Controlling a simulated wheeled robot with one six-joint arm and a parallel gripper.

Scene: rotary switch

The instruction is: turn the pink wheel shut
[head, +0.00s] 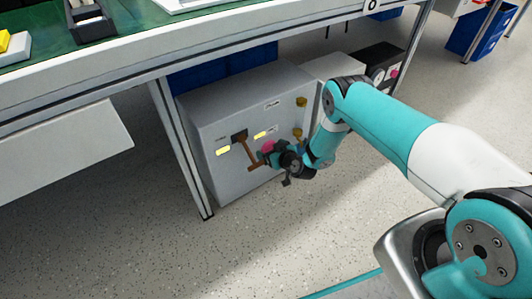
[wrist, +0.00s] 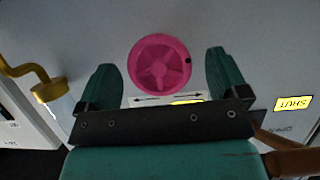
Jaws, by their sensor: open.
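The pink wheel (wrist: 160,65) is a round, spoked handwheel on the grey cabinet face, with a small black dot near its right rim. In the head view the wheel (head: 267,146) shows only in part, behind my gripper. My gripper (wrist: 164,80) is open, with one teal finger to the left of the wheel and one to the right. The fingers look apart from the rim; I cannot tell how deep they reach. A double-arrow label below the wheel is partly hidden by my gripper. A yellow SHUT label (wrist: 293,103) is at the right.
The grey cabinet (head: 205,120) stands under the workbench (head: 200,55). A brown lever (head: 247,151) sticks out left of the wheel. Brass fittings (head: 299,101) sit on the cabinet's right side. A bench leg (head: 180,140) stands close at left. Open floor (head: 240,250) lies in front.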

